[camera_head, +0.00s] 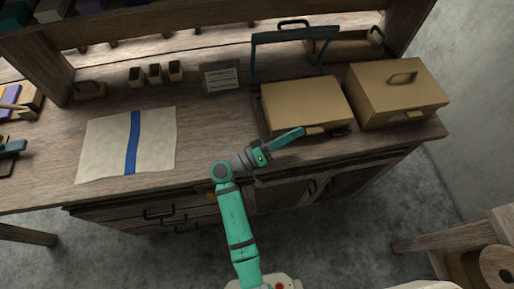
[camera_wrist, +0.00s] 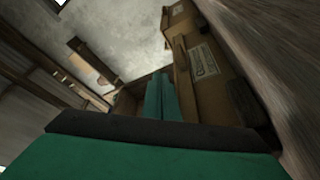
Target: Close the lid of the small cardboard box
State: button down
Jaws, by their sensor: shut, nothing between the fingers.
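A tan cardboard box (camera_head: 303,104) sits on the wooden bench right of the middle. Its broad top panel looks flat or nearly flat, with a small tab at the front edge; I cannot tell if the lid is fully down. A second cardboard box (camera_head: 395,90) with a handle on top stands to its right and looks closed. I cannot tell which is the small one. My gripper (camera_head: 300,131) is shut and empty at the front edge of the left box; contact is unclear. In the wrist view the shut teal fingers (camera_wrist: 162,97) point past a labelled box side (camera_wrist: 203,62).
A teal frame (camera_head: 293,36) stands upright behind the left box. A small sign (camera_head: 221,79) and several small wooden blocks (camera_head: 155,74) stand at the back. A cream cloth with a blue stripe (camera_head: 107,145) lies left. Bare bench (camera_head: 207,120) lies between cloth and boxes.

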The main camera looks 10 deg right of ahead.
jog(key=v, duration=0.5)
jog(key=r+v, duration=0.1)
jog(key=v, duration=0.4)
jog(key=r+v, duration=0.1)
jog(key=v, duration=0.4)
jog(key=shift+a+r, duration=0.25)
